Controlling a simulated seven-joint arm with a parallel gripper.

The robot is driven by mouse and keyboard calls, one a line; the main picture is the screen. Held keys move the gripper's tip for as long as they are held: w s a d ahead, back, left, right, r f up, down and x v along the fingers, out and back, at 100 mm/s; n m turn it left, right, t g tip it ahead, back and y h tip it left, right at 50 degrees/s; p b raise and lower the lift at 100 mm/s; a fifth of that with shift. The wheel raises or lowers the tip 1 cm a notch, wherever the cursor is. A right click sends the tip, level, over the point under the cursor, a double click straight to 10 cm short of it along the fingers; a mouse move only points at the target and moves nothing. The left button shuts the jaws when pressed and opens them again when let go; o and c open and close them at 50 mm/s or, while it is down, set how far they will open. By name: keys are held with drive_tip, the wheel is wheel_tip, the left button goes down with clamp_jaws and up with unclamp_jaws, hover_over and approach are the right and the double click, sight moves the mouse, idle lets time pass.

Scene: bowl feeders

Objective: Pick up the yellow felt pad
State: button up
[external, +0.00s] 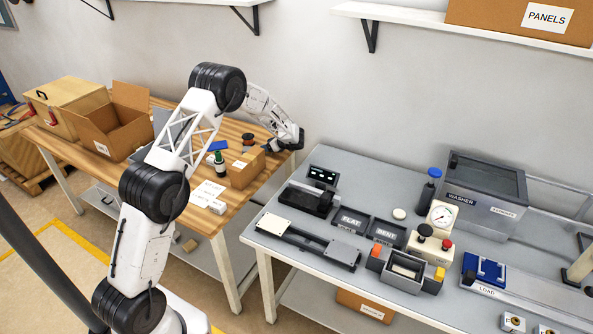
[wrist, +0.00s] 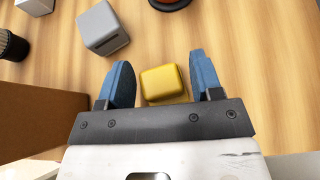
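The yellow felt pad (wrist: 165,84) shows in the wrist view as a small rounded yellow block on the wooden table. It lies between the two blue fingers of my gripper (wrist: 160,82), with a gap on each side. My gripper is open and holds nothing. In the external view my gripper (external: 285,145) is low over the right end of the wooden table, beside a cardboard box (external: 246,168). The pad cannot be made out in the external view.
In the wrist view a grey block (wrist: 102,27) lies at the upper left, and the cardboard box (wrist: 40,120) stands close on the left. A dark round item (wrist: 170,3) is at the top edge. The grey workbench (external: 285,237) stands to the right, across a gap.

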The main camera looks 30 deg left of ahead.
drive_tip(key=c, duration=0.8)
drive_tip(key=shift+o, duration=0.2)
drive_tip(key=shift+r, duration=0.1)
drive_tip(key=shift+r, duration=4.9)
